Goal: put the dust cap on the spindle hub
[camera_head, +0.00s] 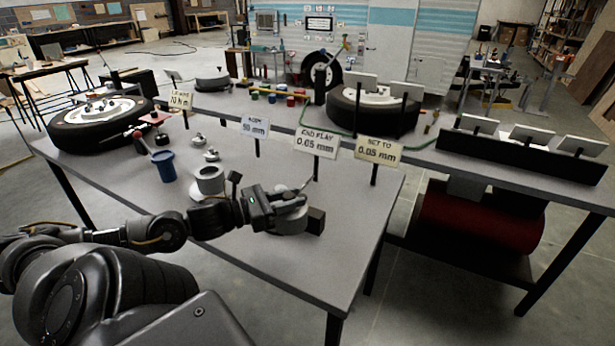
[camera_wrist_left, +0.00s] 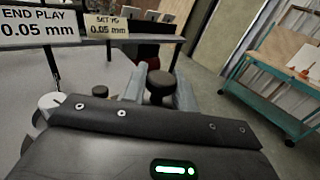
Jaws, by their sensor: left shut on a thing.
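My left gripper (camera_head: 290,200) is above the right part of the near grey table, shut on a small piece. In the left wrist view a dark, round-topped piece (camera_wrist_left: 160,82) shows between the two grey fingers; I take it to be the dust cap. In the head view the fingers mostly hide it. A grey round part (camera_head: 288,224), perhaps the spindle hub, stands just below the fingers, partly hidden. I cannot tell whether the held piece touches it. A dark block (camera_head: 316,220) is right beside this part. My right gripper is not in view.
A blue cup (camera_head: 164,166), a grey cylinder (camera_head: 209,180) and small metal parts stand left of my gripper. Sign cards, including END PLAY (camera_head: 316,143), stand behind. A tyre (camera_head: 92,120) lies at the far left. The table's front right is clear.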

